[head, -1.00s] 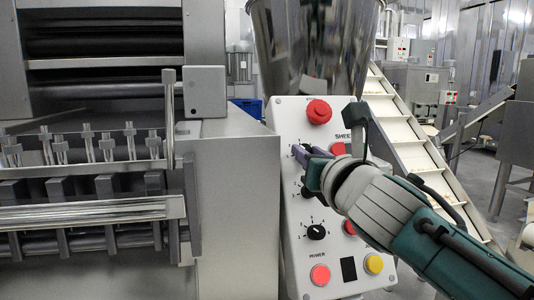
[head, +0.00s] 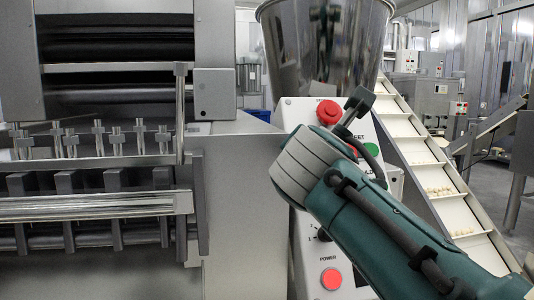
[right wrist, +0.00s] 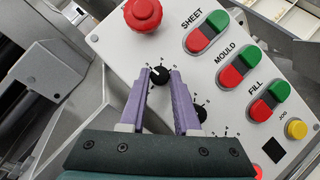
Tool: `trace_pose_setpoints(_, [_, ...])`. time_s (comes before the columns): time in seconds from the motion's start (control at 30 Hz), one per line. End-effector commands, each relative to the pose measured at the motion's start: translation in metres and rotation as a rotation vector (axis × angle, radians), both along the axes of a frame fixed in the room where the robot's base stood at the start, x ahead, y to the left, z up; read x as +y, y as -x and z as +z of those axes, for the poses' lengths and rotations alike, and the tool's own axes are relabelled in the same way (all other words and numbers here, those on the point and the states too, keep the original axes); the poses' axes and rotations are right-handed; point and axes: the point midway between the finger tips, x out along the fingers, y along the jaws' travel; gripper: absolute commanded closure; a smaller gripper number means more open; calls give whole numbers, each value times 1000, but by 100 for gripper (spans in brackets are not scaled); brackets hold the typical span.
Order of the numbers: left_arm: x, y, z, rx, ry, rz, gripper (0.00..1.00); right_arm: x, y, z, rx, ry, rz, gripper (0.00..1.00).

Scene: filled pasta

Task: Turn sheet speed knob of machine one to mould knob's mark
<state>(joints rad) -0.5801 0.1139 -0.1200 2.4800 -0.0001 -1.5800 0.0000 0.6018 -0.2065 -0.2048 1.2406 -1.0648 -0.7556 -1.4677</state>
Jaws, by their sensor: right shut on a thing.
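The control panel (right wrist: 190,75) of the machine shows in the right wrist view, with the labels SHEET, MOULD and FILL. The sheet speed knob (right wrist: 159,77) is the topmost black dial, below the red mushroom button. My right gripper (right wrist: 161,72) has its purple fingers on both sides of this knob and is shut on it. The mould knob (right wrist: 200,114) is just right of the right finger, partly covered by it. The knobs' exact marks are too small to read. My left gripper is not in view.
A red mushroom button (right wrist: 143,12) sits above the knob. Red and green button pairs (right wrist: 208,32) line the panel's right side. A steel hopper (head: 325,55) stands behind the panel, the roller machine (head: 110,130) left, and a conveyor (head: 440,180) right.

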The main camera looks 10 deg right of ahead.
Motion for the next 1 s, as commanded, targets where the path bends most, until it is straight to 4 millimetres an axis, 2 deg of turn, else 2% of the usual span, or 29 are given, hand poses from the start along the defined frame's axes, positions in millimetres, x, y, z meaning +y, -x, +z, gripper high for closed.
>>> trace_pose_setpoints(0.33, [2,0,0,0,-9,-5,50,1,-1,1,5,-106,-64,100])
trace_pose_setpoints(0.83, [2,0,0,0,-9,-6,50,1,-1,1,5,-118,-72,100])
trace_pose_setpoints(0.87, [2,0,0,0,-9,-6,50,1,-1,1,5,-118,-72,66])
trace_pose_setpoints(1.0, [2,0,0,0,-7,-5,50,1,-1,1,5,-117,-72,50])
